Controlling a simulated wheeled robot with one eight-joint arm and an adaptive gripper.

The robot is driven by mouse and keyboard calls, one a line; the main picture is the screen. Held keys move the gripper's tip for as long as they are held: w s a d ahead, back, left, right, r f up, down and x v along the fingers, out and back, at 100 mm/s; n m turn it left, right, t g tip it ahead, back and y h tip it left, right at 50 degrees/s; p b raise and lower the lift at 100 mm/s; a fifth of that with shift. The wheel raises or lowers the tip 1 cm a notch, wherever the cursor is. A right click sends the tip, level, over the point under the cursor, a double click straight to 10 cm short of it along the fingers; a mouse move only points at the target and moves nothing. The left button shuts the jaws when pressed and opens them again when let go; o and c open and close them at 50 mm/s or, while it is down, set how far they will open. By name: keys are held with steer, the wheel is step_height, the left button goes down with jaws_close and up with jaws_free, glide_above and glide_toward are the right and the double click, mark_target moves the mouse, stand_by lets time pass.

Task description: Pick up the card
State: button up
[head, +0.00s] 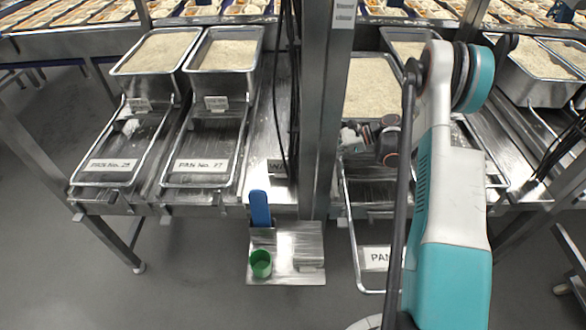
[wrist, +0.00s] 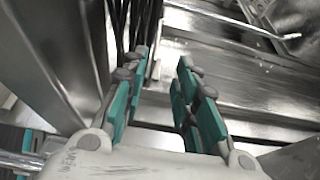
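Several white cards show in the head view. One card reads PAN No. 25 (head: 110,165), another reads PAN No. 27 (head: 200,166), and a third, partly hidden by my arm, starts with PAN (head: 377,258). They lie at the front of wire-framed racks. Smaller white cards hang on the front of the left pan (head: 138,104) and the pan beside it (head: 216,104). My gripper (head: 350,138) is low in front of the rice pan right of the post, partly hidden by my arm. In the wrist view my gripper (wrist: 163,66) is open with nothing between its green-padded fingers.
A thick steel post (head: 325,110) stands just left of my gripper, with black cables (head: 284,90) beside it. A small steel shelf (head: 300,243) holds a green cup (head: 261,264) and a blue-handled tool (head: 260,208). Rice pans (head: 372,85) stand behind. Floor in front is clear.

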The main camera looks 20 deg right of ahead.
steer(key=b, duration=0.3)
glide_toward(283, 173)
steer(key=a+r, duration=0.1)
steer(key=w+a+r, duration=0.2)
steer(key=a, duration=0.1)
steer(key=shift+a+r, duration=0.1)
steer(key=shift+r, duration=0.15)
steer(key=b+x, duration=0.2)
steer(key=x, duration=0.3)
steer(key=shift+s+a+f, duration=0.1)
steer(key=shift+s+f, duration=0.05)
jaws_close()
